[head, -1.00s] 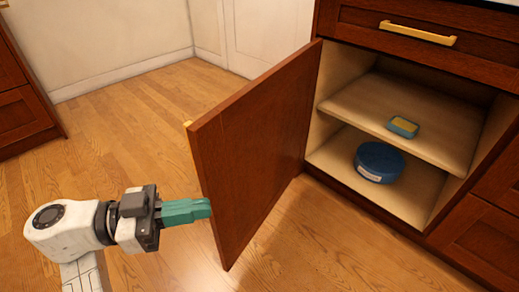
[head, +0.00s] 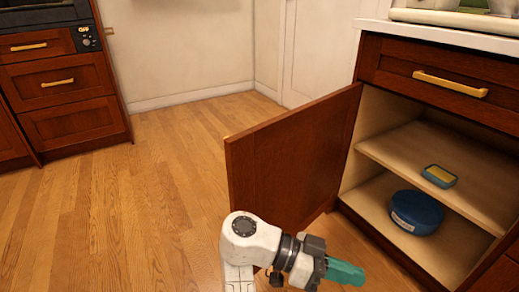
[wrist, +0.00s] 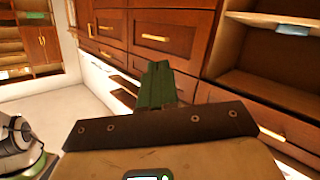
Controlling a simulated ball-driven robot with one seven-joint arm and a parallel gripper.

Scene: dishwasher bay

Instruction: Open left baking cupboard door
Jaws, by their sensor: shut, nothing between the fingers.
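The dark red-brown cupboard door (head: 285,160) stands wide open, hinged at the left side of the cupboard, with its inner face towards me. The cupboard (head: 400,150) shows a pale interior with one shelf. My gripper (head: 345,272) is at the bottom of the head view, its teal fingers shut and empty. It points right, on the opening side of the door, and my arm hides the door's lower part. In the wrist view the shut green fingers (wrist: 155,85) point towards drawer fronts, with the open cupboard (wrist: 265,60) at upper right.
A small blue container with a yellow top (head: 439,176) sits on the shelf; a round blue container (head: 416,212) stands below. A closed drawer with a gold handle (head: 450,84) is above. Drawer units (head: 65,95) stand at far left. The wooden floor (head: 160,200) between is clear.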

